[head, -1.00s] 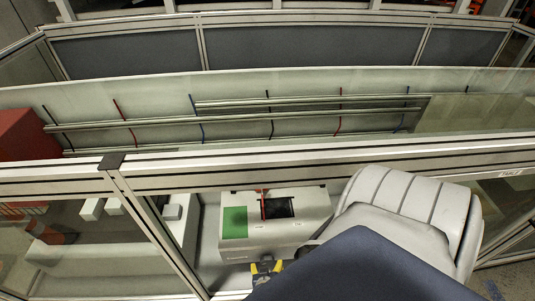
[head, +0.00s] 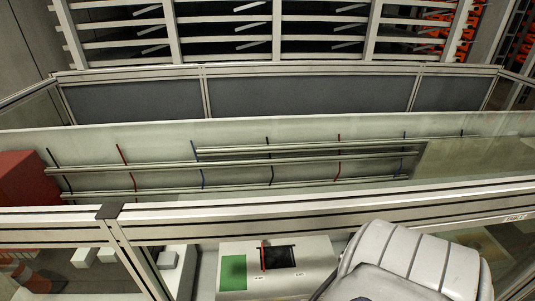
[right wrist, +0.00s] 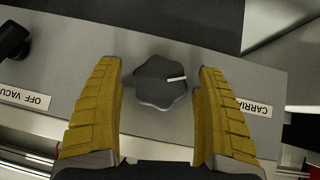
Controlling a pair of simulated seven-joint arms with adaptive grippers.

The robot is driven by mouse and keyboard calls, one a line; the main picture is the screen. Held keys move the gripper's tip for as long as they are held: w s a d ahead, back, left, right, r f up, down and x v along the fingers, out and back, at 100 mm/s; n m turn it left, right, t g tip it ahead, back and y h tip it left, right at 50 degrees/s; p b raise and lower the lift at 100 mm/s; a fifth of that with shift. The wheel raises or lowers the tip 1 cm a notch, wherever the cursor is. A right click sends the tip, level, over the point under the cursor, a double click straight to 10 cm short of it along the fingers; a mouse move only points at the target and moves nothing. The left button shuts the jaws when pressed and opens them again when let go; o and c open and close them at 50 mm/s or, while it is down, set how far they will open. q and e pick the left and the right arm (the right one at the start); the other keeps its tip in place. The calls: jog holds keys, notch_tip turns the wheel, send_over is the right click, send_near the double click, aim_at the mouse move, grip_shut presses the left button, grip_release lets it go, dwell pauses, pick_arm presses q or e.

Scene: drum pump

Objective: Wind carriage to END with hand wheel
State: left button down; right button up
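A dark grey lobed hand wheel (right wrist: 160,82) with a white mark pointing right sits on a grey panel in the right wrist view. My right gripper (right wrist: 157,66) is open, with one yellow finger on each side of the wheel and gaps visible. A label starting "CARRIA" (right wrist: 254,106) is beside the right finger. In the head view, a pale box (head: 312,262) has a green patch (head: 233,272) and a dark window (head: 280,257), with a red pointer (head: 262,256) at the window's left edge. I cannot identify the carriage. My left gripper is out of view.
A black knob (right wrist: 12,40) and an "OFF VACU" label (right wrist: 24,98) lie left of the wheel. A metal frame rail (head: 330,207) crosses before long rods (head: 120,168) with coloured bands. A red block (head: 28,178) stands at far left.

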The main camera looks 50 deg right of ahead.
jog(key=c, duration=1)
jog(key=shift+c, duration=0.2)
jog(key=shift+s+d+m+t+y, duration=0.1)
jog(key=shift+m+t+y, duration=0.55)
jog(key=shift+y, duration=0.25)
jog(key=shift+m+t+y, duration=0.65)
jog(key=shift+t+y, duration=0.15)
jog(key=shift+t, duration=0.35)
jog(key=shift+y, duration=0.3)
jog(key=o, duration=1.2)
